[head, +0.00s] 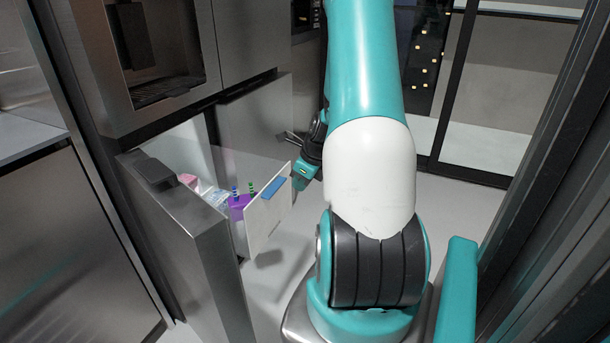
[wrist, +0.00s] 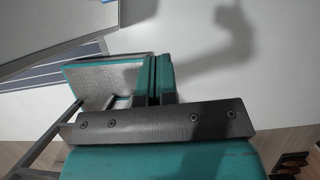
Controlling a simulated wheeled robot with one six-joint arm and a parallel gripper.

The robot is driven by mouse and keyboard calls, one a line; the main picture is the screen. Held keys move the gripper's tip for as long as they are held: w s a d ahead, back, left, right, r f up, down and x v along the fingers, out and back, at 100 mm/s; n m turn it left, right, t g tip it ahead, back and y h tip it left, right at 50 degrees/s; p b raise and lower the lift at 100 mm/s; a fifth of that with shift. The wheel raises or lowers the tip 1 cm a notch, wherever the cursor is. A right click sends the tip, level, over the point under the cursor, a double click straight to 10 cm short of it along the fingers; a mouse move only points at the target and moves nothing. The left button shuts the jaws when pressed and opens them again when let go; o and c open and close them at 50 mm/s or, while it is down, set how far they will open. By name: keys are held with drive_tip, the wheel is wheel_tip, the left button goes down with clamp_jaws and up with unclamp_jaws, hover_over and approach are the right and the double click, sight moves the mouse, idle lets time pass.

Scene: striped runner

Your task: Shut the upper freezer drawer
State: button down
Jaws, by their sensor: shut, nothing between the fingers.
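The freezer drawer (head: 262,222) stands pulled out of the open freezer compartment in the head view. It has a pale front panel with a blue patch near its top edge. Purple, pink and pale packages (head: 238,205) lie inside it. My gripper (head: 303,178) is just right of the drawer front's upper right corner, at about its height. I cannot tell whether it touches the panel. In the wrist view, my gripper's fingers (wrist: 155,77) are together with nothing between them. My arm hides part of the floor and the area to the right.
The freezer door (head: 190,235) stands open at the left of the drawer. Pale floor (head: 275,285) is clear in front of the drawer. A dark frame (head: 550,170) rises at the right.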

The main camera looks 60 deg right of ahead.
drive_tip(key=w, duration=0.1)
drive_tip(key=w+f, duration=0.1)
drive_tip(key=w, duration=0.1)
drive_tip(key=w+f, duration=0.1)
drive_tip(key=w, duration=0.1)
drive_tip(key=shift+a+f+b, duration=0.2)
drive_tip(key=shift+f+b, duration=0.05)
drive_tip(key=shift+b, duration=0.05)
